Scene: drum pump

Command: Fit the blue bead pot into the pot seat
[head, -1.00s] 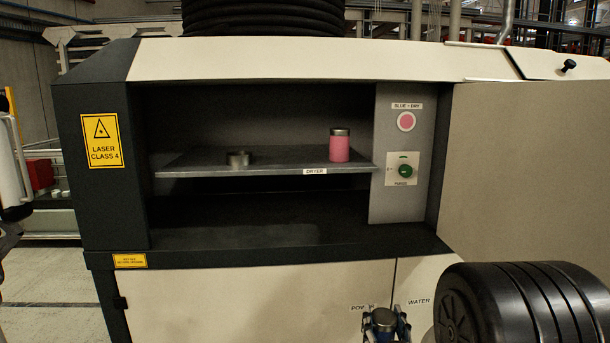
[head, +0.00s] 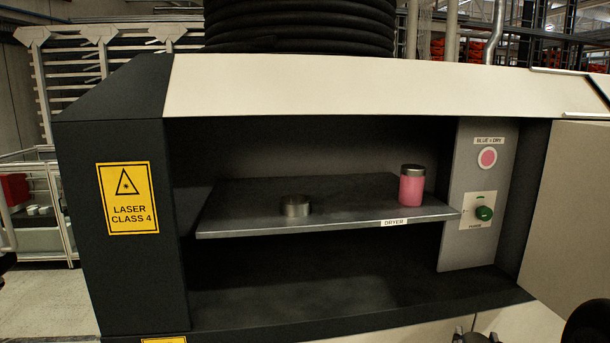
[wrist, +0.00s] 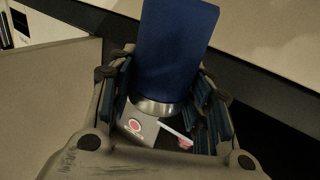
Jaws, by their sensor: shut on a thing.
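The blue bead pot (wrist: 175,45) fills the upper middle of the wrist view, with a blue body and a bright metal collar at its lower end. My gripper (wrist: 165,90) is shut on it, with finger pads on both sides. In the head view only a dark sliver of my gripper shows at the bottom edge, and the pot cannot be made out there. The pot seat (head: 295,206) is a short round metal cup on the left part of the dryer shelf (head: 345,215). It looks empty, though its inside is hard to see. My gripper is apart from it, lower and to the right.
A pink pot (head: 411,187) with a metal lid stands on the shelf's right end. Beside it is a grey panel (head: 478,205) with a pink indicator (head: 487,157) and a green knob (head: 484,213). The bay has a dark left wall and a roof edge above. The shelf middle is clear.

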